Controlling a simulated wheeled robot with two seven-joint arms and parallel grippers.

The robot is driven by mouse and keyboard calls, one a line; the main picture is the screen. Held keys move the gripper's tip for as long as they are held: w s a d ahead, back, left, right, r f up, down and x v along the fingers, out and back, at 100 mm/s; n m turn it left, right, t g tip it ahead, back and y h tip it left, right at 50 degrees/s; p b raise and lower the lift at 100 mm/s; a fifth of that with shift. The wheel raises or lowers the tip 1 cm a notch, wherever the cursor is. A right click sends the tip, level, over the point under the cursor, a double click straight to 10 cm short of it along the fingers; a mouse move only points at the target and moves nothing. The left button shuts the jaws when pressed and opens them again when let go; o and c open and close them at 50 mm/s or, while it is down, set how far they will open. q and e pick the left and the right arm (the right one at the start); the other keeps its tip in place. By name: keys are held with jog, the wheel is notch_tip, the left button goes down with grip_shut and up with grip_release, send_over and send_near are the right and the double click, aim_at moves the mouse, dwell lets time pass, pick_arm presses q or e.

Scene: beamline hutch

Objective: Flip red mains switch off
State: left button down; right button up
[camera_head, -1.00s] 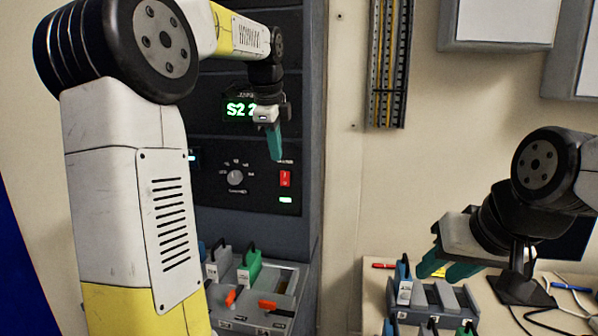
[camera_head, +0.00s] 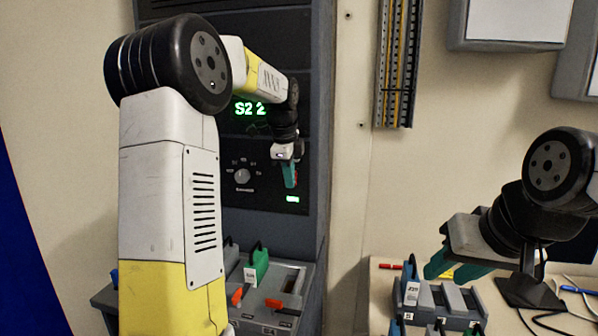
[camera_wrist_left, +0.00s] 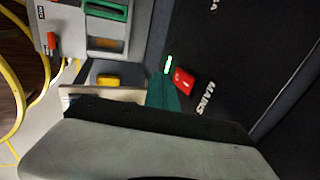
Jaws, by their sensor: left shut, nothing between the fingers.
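The red mains switch (camera_wrist_left: 183,80) sits on the dark rack panel beside the printed word MAINS in the left wrist view. In the head view it is hidden behind my left gripper (camera_head: 290,176). My left gripper's green fingertips (camera_wrist_left: 165,94) are shut and empty, just beside the switch in the left wrist view. I cannot tell whether they touch it. My right gripper (camera_head: 455,264) hangs at the right above the bench, away from the rack; its finger gap is unclear.
A rotary knob (camera_head: 242,176) and a lit green indicator (camera_head: 292,199) are on the panel. Below stands a grey unit (camera_head: 290,272) with a green-handled module (camera_head: 257,265). A bench (camera_head: 385,278) at right carries a blue-grey rack and cables.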

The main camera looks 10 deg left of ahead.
pick_arm(q)
jog(key=shift+w+f, duration=0.1)
jog(key=shift+w, duration=0.75)
jog(key=shift+w+f, duration=0.1)
jog(key=shift+w, duration=0.15)
jog(key=shift+r, duration=0.9)
